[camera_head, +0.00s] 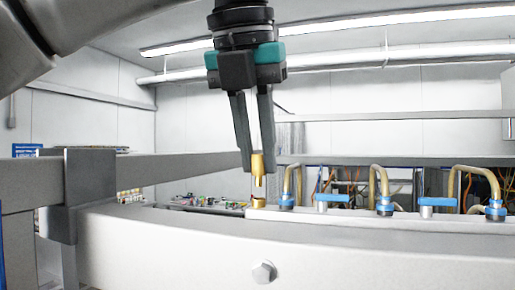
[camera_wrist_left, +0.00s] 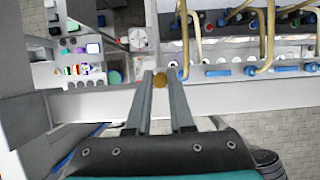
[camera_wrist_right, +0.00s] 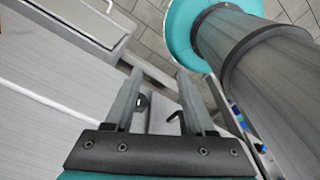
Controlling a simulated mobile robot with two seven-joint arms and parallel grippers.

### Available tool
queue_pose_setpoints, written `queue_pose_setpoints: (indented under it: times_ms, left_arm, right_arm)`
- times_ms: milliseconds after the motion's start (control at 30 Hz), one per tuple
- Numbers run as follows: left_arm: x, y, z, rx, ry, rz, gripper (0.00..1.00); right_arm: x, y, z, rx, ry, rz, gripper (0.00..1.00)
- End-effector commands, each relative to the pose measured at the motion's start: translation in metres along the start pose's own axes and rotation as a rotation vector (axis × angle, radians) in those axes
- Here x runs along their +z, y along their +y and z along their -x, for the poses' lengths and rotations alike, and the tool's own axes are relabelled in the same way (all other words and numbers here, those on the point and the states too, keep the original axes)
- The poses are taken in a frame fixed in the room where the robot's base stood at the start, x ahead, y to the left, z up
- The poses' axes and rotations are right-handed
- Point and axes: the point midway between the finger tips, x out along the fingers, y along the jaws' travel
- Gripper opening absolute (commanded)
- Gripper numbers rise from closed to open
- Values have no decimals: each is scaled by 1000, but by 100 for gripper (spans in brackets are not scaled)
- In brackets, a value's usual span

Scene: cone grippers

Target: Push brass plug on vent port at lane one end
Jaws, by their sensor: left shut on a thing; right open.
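My left gripper (camera_head: 257,152) points down and is shut on the brass plug (camera_head: 257,169), a small golden cylinder with a narrower lower end. The plug also shows between the fingertips in the left wrist view (camera_wrist_left: 160,80). Right below it, a short brass fitting (camera_head: 258,202), likely the vent port, stands at the left end of the rail with the blue valves. A small gap shows between plug and fitting in the head view. In the left wrist view the port is hidden under the plug. My right gripper (camera_wrist_right: 160,82) is open and empty, away from the rail.
Several tan hoses (camera_head: 377,180) with blue collars rise from the rail right of the port. Blue valve handles (camera_head: 332,198) stand between them. A white beam (camera_head: 170,240) with a hex bolt (camera_head: 264,272) runs in front. A grey bracket (camera_head: 88,178) stands at left.

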Motion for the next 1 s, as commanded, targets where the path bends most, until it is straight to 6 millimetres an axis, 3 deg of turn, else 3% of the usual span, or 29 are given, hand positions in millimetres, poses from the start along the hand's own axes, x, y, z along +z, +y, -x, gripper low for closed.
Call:
queue_pose_setpoints:
  times_ms: [1000]
  left_arm:
    - [-3, 0, -7, 0, 0, 0, 0]
  right_arm:
    - [0, 0, -7, 1, 1, 0, 55]
